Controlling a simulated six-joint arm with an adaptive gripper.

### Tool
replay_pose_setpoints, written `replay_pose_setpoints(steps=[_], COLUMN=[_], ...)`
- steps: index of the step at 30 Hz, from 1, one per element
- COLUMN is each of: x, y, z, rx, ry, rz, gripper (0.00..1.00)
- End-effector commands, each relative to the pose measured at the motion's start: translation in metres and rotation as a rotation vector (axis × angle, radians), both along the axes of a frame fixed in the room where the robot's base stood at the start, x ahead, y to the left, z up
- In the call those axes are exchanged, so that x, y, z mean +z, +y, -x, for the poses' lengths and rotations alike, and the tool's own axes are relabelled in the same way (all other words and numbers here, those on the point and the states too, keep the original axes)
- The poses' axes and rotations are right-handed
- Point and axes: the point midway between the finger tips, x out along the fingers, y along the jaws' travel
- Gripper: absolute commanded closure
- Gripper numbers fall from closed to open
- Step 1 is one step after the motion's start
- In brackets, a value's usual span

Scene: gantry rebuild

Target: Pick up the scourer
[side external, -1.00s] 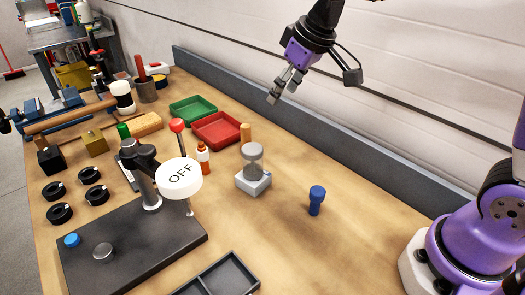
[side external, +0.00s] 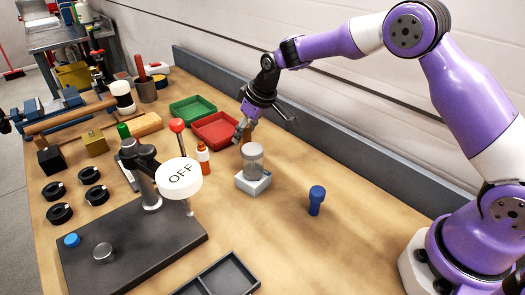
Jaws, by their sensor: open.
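A clear jar on a white base (side external: 253,175) and an orange-white bottle (side external: 203,158) stand near my gripper. A green tray (side external: 193,110) lies behind. A blue knobbed piece (side external: 316,200) stands at right.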

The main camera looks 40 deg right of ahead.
Motion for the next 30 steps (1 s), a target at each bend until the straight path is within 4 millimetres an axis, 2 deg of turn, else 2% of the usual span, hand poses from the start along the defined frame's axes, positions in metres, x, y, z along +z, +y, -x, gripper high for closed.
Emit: replay_pose_setpoints(steps=[1, 4, 12, 14, 15, 16, 26, 30], x=[-0.009, -0.019, -0.021, -0.021, -0.021, -0.021, -0.022, -0.013], y=[0.001, 0.002, 0.002, 0.002, 0.002, 0.002, 0.002, 0.002], z=[-0.002, -0.006, -0.008, -0.008, -0.008, -0.008, -0.007, -0.008], rx=[0.0, -0.001, -0.001, -0.001, -0.001, -0.001, -0.001, -0.001], ry=[0.002, 0.002, -0.001, -0.001, -0.001, -0.001, 0.001, -0.001], rz=[0.0, -0.001, -0.002, -0.002, -0.002, -0.002, -0.001, -0.002], gripper=[0.37, 0.37, 0.37, 0.66, 0.86, 1.0, 1.0, 1.0])
